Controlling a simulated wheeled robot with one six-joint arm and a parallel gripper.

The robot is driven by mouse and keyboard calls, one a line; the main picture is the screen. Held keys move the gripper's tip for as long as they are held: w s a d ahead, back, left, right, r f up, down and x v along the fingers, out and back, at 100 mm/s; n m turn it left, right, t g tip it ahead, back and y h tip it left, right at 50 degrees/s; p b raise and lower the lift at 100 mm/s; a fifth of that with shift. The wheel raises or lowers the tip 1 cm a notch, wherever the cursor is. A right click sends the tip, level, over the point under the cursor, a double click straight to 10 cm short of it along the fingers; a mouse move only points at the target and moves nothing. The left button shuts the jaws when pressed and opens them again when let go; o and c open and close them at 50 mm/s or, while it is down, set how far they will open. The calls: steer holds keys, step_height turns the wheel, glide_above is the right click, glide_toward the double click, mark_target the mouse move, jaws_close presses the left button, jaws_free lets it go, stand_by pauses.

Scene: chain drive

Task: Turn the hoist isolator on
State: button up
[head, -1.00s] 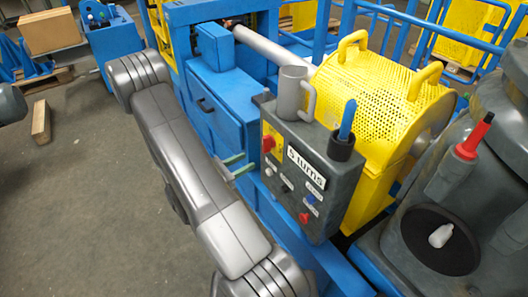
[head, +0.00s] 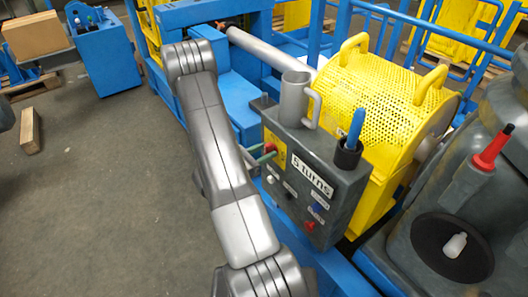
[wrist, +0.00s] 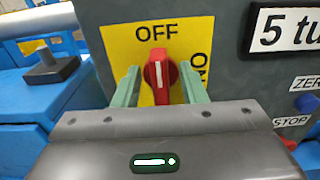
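The isolator is a red rotary knob (wrist: 159,77) on a yellow plate (wrist: 128,40) marked OFF at the top and ON at the right. Its white mark points up at OFF. The plate is on the dark grey control box (head: 320,195), and the knob also shows small in the head view (head: 270,149). My gripper (wrist: 159,84) has its green fingers on either side of the knob, with a visible gap on each side. It is open, and the knob's lower part is hidden behind the gripper body.
The box also carries a "5 turns" label (head: 312,176), a blue ZERO button (wrist: 306,104) and a red STOP button (head: 310,226). A grey mug (head: 295,98) and a blue-handled tool in a holder (head: 355,130) are on its top. A yellow perforated guard (head: 385,95) stands behind.

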jaws_close()
steer(key=shift+f+b, duration=0.15)
steer(key=shift+b, duration=0.3)
steer(key=shift+f+m+b, duration=0.15)
steer(key=shift+m+b, duration=0.55)
steer(key=shift+b, duration=0.2)
steer(key=m+b, duration=0.5)
steer(key=b, duration=0.4)
steer(key=m+b, duration=0.6)
steer(key=b, duration=0.3)
steer(key=s+m+b, duration=0.1)
steer(key=m+b, duration=0.4)
steer(key=b, duration=0.5)
steer(key=shift+d+f+m, duration=0.3)
steer(key=shift+f, duration=0.1)
